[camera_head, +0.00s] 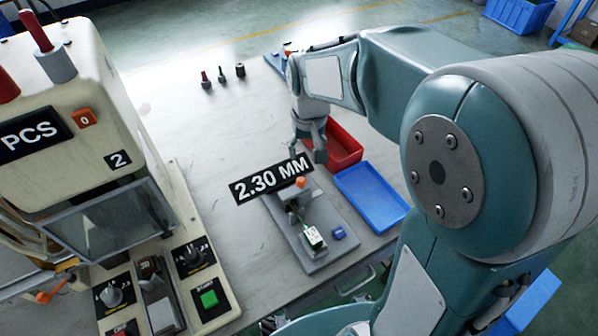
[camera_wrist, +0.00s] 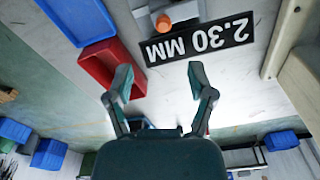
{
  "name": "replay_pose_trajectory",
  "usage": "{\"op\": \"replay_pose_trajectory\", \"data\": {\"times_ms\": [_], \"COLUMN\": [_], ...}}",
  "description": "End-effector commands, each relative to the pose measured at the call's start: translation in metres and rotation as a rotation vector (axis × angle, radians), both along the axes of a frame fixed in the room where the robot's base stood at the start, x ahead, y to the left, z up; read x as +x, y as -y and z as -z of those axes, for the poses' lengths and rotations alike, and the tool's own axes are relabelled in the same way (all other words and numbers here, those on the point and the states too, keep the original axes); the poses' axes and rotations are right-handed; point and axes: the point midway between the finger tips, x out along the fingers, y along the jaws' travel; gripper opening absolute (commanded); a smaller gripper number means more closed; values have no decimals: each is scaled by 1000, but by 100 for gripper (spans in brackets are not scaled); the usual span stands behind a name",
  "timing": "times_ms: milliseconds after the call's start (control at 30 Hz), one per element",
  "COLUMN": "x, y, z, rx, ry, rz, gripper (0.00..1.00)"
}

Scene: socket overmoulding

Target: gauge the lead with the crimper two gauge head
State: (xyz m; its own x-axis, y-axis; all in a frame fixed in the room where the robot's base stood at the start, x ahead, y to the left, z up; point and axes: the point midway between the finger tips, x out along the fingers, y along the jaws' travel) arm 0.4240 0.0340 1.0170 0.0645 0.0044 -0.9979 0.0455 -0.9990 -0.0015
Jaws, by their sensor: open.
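The gauge stands on a grey base plate (camera_head: 345,245) on the table, with an orange knob (camera_head: 301,182) and a black sign (camera_head: 272,179) reading 2.30 MM. A small white and green piece (camera_head: 314,238) sits on the plate; I cannot tell whether it is part of the gauge or the lead. In the wrist view the sign (camera_wrist: 205,38) is upside down, beside the orange knob (camera_wrist: 164,22). My gripper (camera_head: 319,152) is above the table, behind the gauge, near the red tray. Its fingers (camera_wrist: 160,75) are spread with nothing between them. No lead is clearly visible.
The cream machine (camera_head: 90,75) marked 2 stands at left, with a green button (camera_head: 209,299). A red tray (camera_head: 346,143) and blue tray (camera_head: 372,197) lie right of the gauge. Several small dark tools (camera_head: 222,75) stand behind.

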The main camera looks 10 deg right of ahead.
Motion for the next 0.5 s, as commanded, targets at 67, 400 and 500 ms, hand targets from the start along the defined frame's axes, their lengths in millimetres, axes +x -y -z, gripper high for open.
{"op": "replay_pose_trajectory", "data": {"times_ms": [67,400,500], "x": [12,22,21], "y": [-4,-7,-7], "z": [16,45,62], "rx": [-3,-6,-6], "ry": [-36,-70,-72], "rz": [-4,-7,-7], "gripper": [70,70,70]}}
